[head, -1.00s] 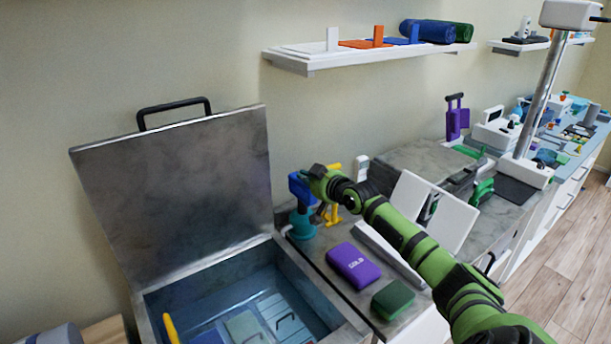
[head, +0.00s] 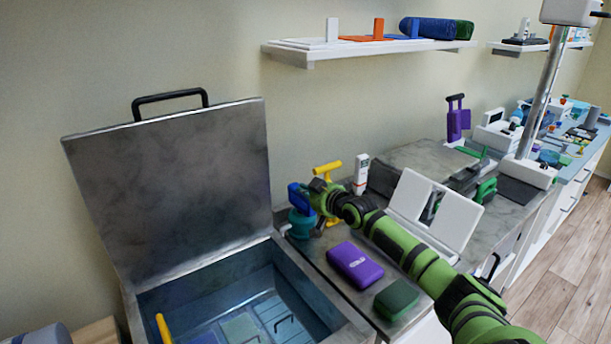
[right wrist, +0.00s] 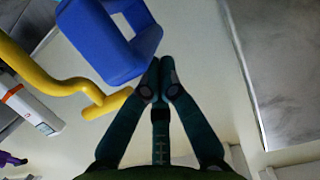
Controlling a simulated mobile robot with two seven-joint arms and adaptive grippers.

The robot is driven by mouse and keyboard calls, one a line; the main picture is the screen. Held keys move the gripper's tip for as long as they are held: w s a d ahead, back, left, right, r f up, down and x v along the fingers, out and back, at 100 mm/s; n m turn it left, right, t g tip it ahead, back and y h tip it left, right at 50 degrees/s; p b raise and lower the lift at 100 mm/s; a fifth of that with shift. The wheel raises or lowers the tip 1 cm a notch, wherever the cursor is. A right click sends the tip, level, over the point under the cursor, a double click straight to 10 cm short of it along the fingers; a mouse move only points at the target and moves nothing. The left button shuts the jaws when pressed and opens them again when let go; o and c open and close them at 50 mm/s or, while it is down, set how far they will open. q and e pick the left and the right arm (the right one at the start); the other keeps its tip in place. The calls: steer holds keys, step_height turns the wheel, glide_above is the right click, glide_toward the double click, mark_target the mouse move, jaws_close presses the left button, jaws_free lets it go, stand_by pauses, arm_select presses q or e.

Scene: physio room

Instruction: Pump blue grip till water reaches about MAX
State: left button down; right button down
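The blue grip (head: 297,197) tops a teal pump body (head: 302,224) on the counter beside the open metal tank (head: 345,334). In the right wrist view the blue grip (right wrist: 112,38) is a blocky loop just ahead and left of my fingertips. My right gripper (head: 314,200) is at the grip's right side; in its wrist view (right wrist: 162,68) the fingers are closed together with nothing visible between them. I cannot tell if they touch the grip. Bluish water and several flat packs show in the tank. No MAX mark is readable. My left gripper is out of view.
A yellow bent tube (head: 328,170) stands right behind the grip, near a white and orange device (head: 361,173). A purple pack (head: 355,265) and a green pack (head: 397,299) lie on the counter below my arm. The tank's lid (head: 170,190) stands open.

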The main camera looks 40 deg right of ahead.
steer(key=shift+a+f, duration=0.1)
steer(key=shift+f, duration=0.1)
step_height(320, 180, up, 5)
steer(key=p, duration=0.5)
steer(key=shift+r, duration=0.2)
steer(key=shift+s+f+b, duration=0.6)
steer(key=shift+s+b, duration=0.15)
steer(key=shift+s, duration=0.1)
steer(key=b+v, duration=0.1)
steer(key=v, duration=0.7)
steer(key=shift+r, duration=0.35)
steer(key=shift+s, duration=0.1)
steer(key=r+b, duration=0.1)
steer(key=b, duration=0.3)
steer(key=r+b, duration=0.2)
steer(key=b, duration=0.2)
steer(key=d+r+b, duration=0.1)
steer(key=r+b, duration=0.1)
steer(key=b, duration=0.1)
steer(key=shift+w+r+b, duration=0.2)
steer(key=shift+w+b, duration=0.15)
steer(key=shift+b, duration=0.05)
